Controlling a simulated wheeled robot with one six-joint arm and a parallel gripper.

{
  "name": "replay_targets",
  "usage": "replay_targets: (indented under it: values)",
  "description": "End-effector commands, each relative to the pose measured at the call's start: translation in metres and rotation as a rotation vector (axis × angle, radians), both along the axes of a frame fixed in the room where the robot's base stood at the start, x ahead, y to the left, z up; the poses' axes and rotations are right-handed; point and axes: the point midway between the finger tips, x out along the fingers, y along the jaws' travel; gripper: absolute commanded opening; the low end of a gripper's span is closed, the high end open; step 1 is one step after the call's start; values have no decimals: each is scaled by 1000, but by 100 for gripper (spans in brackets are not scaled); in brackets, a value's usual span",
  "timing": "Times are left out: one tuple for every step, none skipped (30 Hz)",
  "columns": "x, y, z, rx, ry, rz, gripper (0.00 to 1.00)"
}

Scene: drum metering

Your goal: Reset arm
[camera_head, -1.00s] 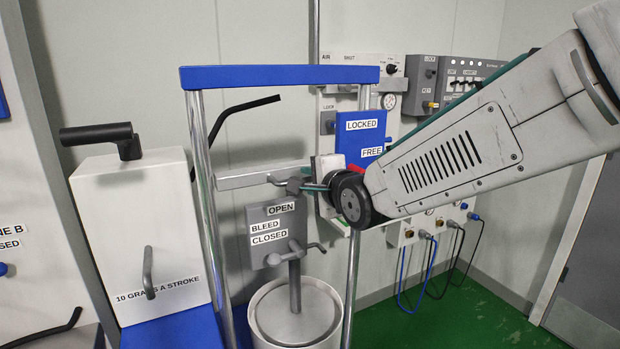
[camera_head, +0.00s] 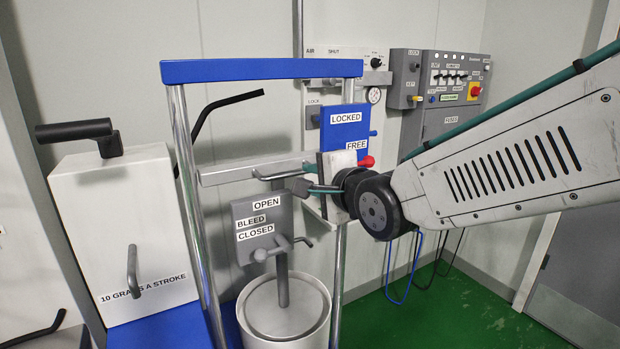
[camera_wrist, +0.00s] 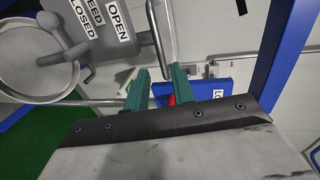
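My gripper (camera_head: 312,189) is in the middle of the head view, pointing left, near the blue-topped drum frame (camera_head: 262,69). In the wrist view its two green fingers (camera_wrist: 158,88) stand apart with a narrow gap, so it looks open. A bent grey bar (camera_wrist: 170,35) runs close to the fingertips; I cannot tell whether it touches them. Below left of the gripper is the grey valve plate (camera_head: 262,222), marked OPEN, BLEED and CLOSED. A blue plate (camera_head: 342,125) marked LOCKED and FREE is behind the gripper, with a red knob (camera_head: 366,162) beside it.
A white drum (camera_head: 285,312) stands below the valve plate. A white box (camera_head: 120,220) marked 10 GRAMS A STROKE, with a black handle (camera_head: 80,131), is at left. Grey switch panels (camera_head: 450,78) are on the back wall. Green floor (camera_head: 420,315) shows clear at lower right.

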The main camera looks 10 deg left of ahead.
Motion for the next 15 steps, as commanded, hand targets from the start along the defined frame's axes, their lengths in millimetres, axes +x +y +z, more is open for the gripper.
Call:
replay_targets:
  values:
    - [0,0,0,0,0,0,25]
    - [0,0,0,0,0,0,25]
    - [0,0,0,0,0,0,25]
    - [0,0,0,-2,-1,0,25]
    - [0,0,0,-7,-5,2,25]
    - [0,0,-1,-24,-14,6,25]
    - [0,0,-3,-47,-19,9,25]
    - [-1,-1,-7,-85,-20,16,25]
    - [-2,-3,-16,-157,-19,29,25]
    - [-5,-6,-27,-228,-12,44,25]
    - [-9,-10,-40,-312,1,65,25]
    - [-17,-18,-58,-435,21,103,25]
    - [-25,-27,-70,-530,36,136,25]
    - [-33,-39,-79,-625,51,168,25]
    - [-44,-58,-90,-741,77,217,25]
